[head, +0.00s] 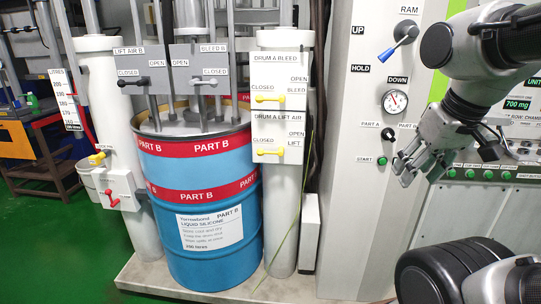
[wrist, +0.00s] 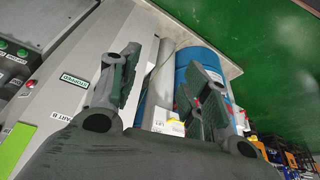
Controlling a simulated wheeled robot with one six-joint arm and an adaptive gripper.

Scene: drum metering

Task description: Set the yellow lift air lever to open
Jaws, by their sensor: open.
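The yellow lift air lever (head: 270,151) is on the lower half of a white panel labelled DRUM A LIFT AIR, right of the blue drum in the head view. My gripper (head: 402,168) is open and empty, well to the right of the lever, in front of the grey cabinet. In the wrist view its two fingers (wrist: 160,82) are spread apart.
The blue PART B drum (head: 207,235) stands on a pale plinth, left of the lever panel. The grey cabinet (head: 358,200) has a gauge (head: 395,101) and a blue-handled RAM lever (head: 398,45). A black rounded object (head: 432,272) is at bottom right. Green floor lies at left.

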